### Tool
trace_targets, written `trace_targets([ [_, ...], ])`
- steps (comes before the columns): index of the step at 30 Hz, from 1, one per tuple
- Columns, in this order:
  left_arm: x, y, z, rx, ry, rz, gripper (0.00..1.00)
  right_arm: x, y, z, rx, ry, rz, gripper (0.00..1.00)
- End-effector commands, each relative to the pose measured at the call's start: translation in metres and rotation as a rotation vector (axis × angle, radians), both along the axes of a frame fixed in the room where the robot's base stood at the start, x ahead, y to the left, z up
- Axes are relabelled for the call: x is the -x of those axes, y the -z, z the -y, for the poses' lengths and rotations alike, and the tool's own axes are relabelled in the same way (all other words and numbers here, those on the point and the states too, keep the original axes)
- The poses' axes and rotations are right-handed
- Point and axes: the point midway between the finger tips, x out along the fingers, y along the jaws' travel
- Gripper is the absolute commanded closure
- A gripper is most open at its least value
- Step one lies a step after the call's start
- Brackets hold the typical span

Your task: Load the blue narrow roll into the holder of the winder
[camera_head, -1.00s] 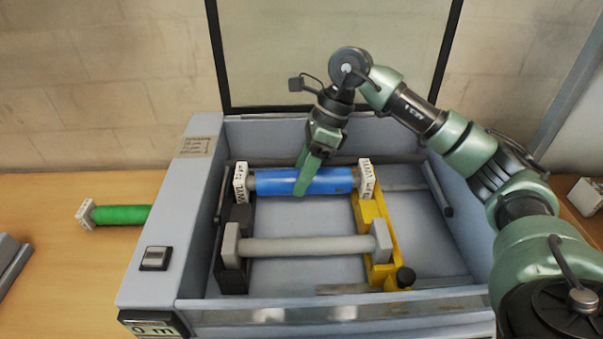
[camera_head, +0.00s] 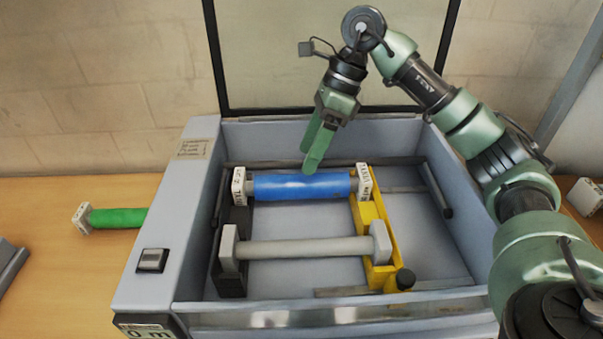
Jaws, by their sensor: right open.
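The blue roll (camera_head: 300,187) lies level across the back of the winder (camera_head: 160,225), with a white square end piece at each end. Its left end sits at the dark holder support (camera_head: 234,215) and its right end at the yellow holder support (camera_head: 366,213). My right gripper (camera_head: 313,150) is above and just behind the blue roll, fingers pointing down, open and empty, apart from the roll. My left gripper is not in view.
A grey bare roller (camera_head: 305,247) lies across the front of the winder, parallel to the blue roll. A green roll (camera_head: 118,218) lies on the wooden table (camera_head: 75,280) to the left. A dark frame rises behind.

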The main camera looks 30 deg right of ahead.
Motion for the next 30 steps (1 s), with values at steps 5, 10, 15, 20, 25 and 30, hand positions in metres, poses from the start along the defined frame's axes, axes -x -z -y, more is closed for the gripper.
trace_targets([
  [5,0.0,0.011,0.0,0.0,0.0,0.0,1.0,-0.001,-0.033,0.015,-0.002,0.001,0.003,0.3],
  [10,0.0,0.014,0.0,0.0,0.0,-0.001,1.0,0.0,-0.052,0.024,-0.001,0.0,0.0,0.3],
  [15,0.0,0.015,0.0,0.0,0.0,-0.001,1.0,0.0,-0.059,0.027,-0.001,0.001,-0.001,0.3],
  [20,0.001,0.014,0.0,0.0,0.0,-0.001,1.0,0.0,-0.059,0.027,0.0,0.001,-0.001,0.3],
  [25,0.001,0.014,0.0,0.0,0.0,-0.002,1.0,0.0,-0.058,0.027,0.0,0.001,-0.001,0.3],
  [30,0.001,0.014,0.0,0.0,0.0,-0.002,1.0,0.0,-0.058,0.027,0.0,0.001,-0.001,0.3],
])
